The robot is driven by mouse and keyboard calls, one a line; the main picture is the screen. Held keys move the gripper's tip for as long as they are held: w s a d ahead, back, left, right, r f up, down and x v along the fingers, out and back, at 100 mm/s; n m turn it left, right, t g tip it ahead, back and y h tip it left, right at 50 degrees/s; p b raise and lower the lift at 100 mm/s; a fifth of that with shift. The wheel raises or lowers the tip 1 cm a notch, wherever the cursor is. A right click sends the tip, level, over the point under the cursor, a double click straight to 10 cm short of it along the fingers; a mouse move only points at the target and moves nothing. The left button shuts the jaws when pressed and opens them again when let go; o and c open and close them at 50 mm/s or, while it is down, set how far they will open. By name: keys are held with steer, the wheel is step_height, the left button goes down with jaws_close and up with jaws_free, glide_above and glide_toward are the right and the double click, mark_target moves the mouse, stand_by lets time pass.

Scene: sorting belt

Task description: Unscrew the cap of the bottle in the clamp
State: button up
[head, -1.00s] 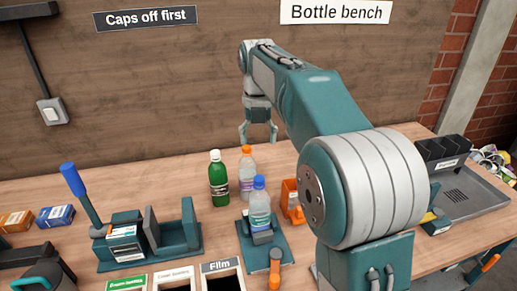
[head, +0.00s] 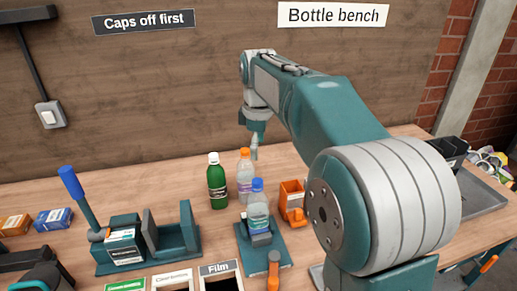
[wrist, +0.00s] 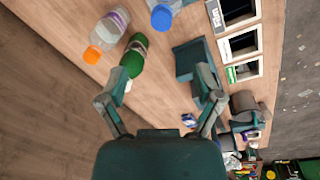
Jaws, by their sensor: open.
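The clear bottle (head: 258,207) with a blue cap (head: 257,184) stands upright in the teal clamp (head: 277,252) in the head view. The cap is on the bottle. In the wrist view the blue cap (wrist: 161,17) shows at the top edge, with its bottle partly cut off. My gripper (head: 254,155) is in the air above and behind the bottles, pointing down, apart from the cap. In the wrist view my gripper (wrist: 161,100) has its two fingers spread wide with nothing between them.
A green bottle (head: 217,184) with a white cap and a clear bottle (head: 244,172) with an orange cap stand close behind the clamped one. An orange holder (head: 291,200) is at its right. A teal press with a blue-handled lever (head: 72,183) stands left. Labelled openings (head: 220,282) line the front.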

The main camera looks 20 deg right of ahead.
mark_target(257, 181)
steer(key=f+m, duration=0.3)
steer(key=m, duration=0.1)
steer(key=f+m, duration=0.8)
steer(key=m, duration=0.1)
steer(key=shift+w+f+t, duration=0.1)
steer(key=shift+w+t, duration=0.3)
steer(key=shift+c, duration=0.4)
jaws_close()
steer(key=c, duration=0.7)
jaws_free()
jaws_close()
steer(key=n, duration=0.5)
steer(key=shift+y, duration=0.3)
